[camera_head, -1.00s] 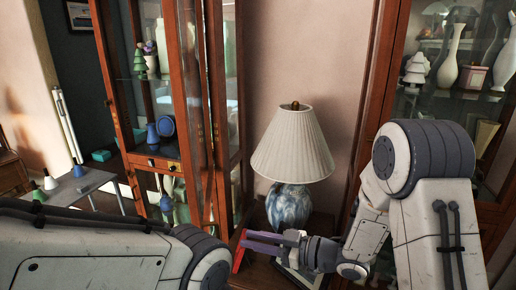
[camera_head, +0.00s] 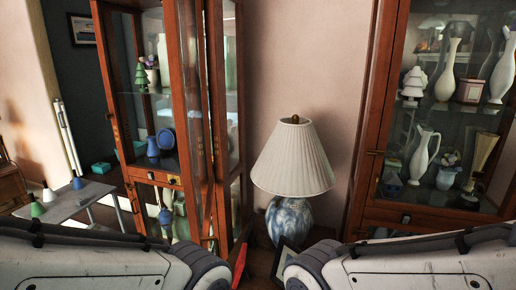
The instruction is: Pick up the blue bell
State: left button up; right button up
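A small blue bell (camera_head: 77,182) with a dark handle stands upright on a grey table at the left. A white bell (camera_head: 48,193) and a green bell (camera_head: 37,207) stand in a row with it, nearer to me. A blue bell-shaped piece (camera_head: 153,148) also stands on a shelf in the left cabinet; I cannot tell whether it is a bell. My two arms cross the bottom of the view, but neither gripper shows. Both are far from showing any contact with the bells.
The grey table (camera_head: 72,204) stands left of the wood-and-glass cabinet (camera_head: 186,100). A lamp (camera_head: 293,165) with a blue-white base stands between it and the right cabinet (camera_head: 366,130). A picture frame (camera_head: 282,260) and a red item (camera_head: 239,257) are below the lamp.

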aim_at(78, 184)
jog(key=u, duration=1.55)
jog(key=i, duration=0.95)
jog(key=u, duration=0.5)
jog(key=i, duration=1.95)
jog(key=z, duration=0.65)
jog(key=i, duration=1.15)
jog(key=z, duration=0.45)
